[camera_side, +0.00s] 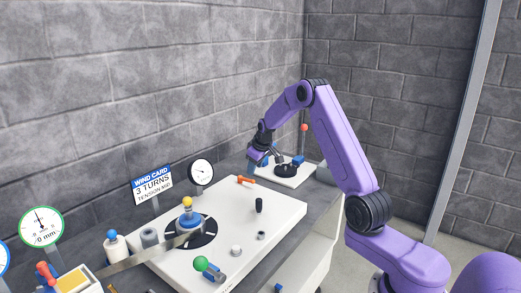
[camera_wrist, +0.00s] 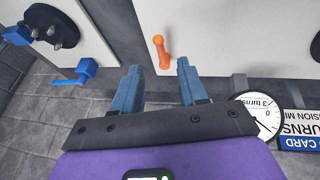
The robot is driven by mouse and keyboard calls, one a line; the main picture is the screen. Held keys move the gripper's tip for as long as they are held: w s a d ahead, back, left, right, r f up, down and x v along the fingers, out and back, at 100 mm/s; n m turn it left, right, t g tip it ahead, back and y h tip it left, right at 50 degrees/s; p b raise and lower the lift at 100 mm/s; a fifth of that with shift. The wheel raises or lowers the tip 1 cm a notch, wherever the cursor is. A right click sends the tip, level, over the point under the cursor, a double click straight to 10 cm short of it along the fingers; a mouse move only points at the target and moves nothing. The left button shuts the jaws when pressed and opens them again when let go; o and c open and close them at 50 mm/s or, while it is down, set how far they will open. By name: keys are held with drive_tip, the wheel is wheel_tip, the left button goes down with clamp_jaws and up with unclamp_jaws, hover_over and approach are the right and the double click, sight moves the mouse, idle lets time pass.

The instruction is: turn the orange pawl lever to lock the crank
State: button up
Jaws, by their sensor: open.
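The orange pawl lever (camera_side: 246,180) sits at the far edge of the white plate (camera_side: 285,215) in the side view. In the wrist view the lever (camera_wrist: 161,50) stands just beyond my fingertips, roughly between their lines. My gripper (camera_wrist: 158,68) is open and empty, with blue fingers either side of the gap. In the side view my gripper (camera_side: 257,155) is beyond the lever, near the smaller far plate. The crank with a yellow knob (camera_side: 187,202) rests on a black disc (camera_side: 194,233). Whether the fingers touch the lever cannot be told.
A wind card (camera_side: 152,185) and a round gauge (camera_side: 201,172) stand behind the plate. A green knob (camera_side: 201,263) and a black peg (camera_side: 259,205) rise from the plate. A red-topped post (camera_side: 304,128) stands at the far plate. A blue block (camera_wrist: 86,68) lies left of my fingers.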

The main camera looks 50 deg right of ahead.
drive_tip(key=v, duration=0.9)
drive_tip(key=shift+r, duration=0.2)
drive_tip(key=shift+s, duration=0.1)
drive_tip(key=s+a+n+g+y, duration=0.15)
drive_tip(key=s+a, duration=0.25)
drive_tip(key=a, duration=0.5)
drive_tip(key=s+a+r+n+y, duration=0.15)
drive_tip(key=s+a, duration=0.25)
drive_tip(key=a, duration=0.5)
drive_tip(key=s+a+n+g, duration=0.1)
drive_tip(key=s+a+n, duration=0.15)
drive_tip(key=a, duration=0.65)
drive_tip(key=s+a+f+n+g, duration=0.1)
drive_tip(key=s+n, duration=0.2)
drive_tip(key=s, duration=1.1)
drive_tip(key=s+a+f+n+g, duration=0.1)
drive_tip(key=s+a+n, duration=0.1)
drive_tip(key=s, duration=1.3)
drive_tip(key=shift+n, duration=0.75)
drive_tip(key=shift+a, duration=0.1)
